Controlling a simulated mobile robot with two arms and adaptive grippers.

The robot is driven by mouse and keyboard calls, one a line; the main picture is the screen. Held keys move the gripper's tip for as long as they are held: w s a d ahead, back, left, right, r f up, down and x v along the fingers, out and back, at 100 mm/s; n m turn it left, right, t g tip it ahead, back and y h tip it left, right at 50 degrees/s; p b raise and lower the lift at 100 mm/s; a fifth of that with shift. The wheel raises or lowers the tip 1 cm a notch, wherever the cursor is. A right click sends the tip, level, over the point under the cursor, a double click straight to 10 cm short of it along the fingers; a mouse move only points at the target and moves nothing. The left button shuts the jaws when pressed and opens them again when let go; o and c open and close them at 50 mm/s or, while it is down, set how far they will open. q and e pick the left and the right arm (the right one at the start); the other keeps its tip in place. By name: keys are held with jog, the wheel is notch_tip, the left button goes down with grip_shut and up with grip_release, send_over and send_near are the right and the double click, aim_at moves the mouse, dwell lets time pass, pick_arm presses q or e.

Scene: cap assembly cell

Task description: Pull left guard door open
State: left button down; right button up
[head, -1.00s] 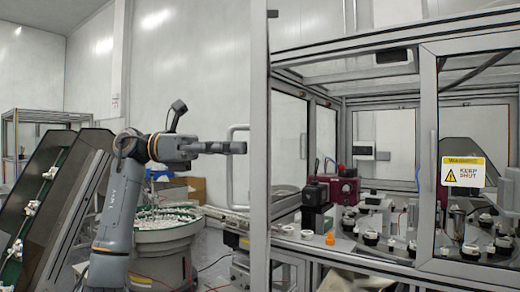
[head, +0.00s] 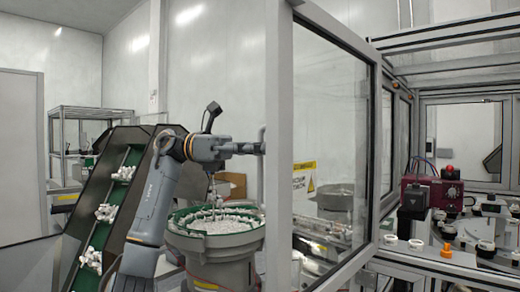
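The left guard door (head: 279,150) is a grey-framed glass panel that stands swung out of the cell front, toward me. Its near upright is close to me, and its far upright is beside the cell frame. A warning label (head: 304,181) shows on its pane. Part of the pale door handle (head: 262,134) shows at the left of the near upright. My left gripper (head: 256,148) comes in from the left at the handle's height. Its tips meet or pass behind the upright, so its grip is hidden. My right gripper is out of view.
A bowl feeder (head: 212,250) with a green rim and white parts stands behind and below my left arm. An inclined conveyor (head: 100,225) is at the left. Inside the cell are a red unit (head: 437,190) and several small stations.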

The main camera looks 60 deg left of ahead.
pick_arm(q)
jog(key=shift+s+a+f, duration=0.1)
jog(key=shift+a, duration=0.2)
jog(key=c, duration=1.4)
grip_release()
jog(key=shift+s, duration=0.1)
jog(key=shift+a, duration=0.15)
jog(key=shift+v, duration=5.9)
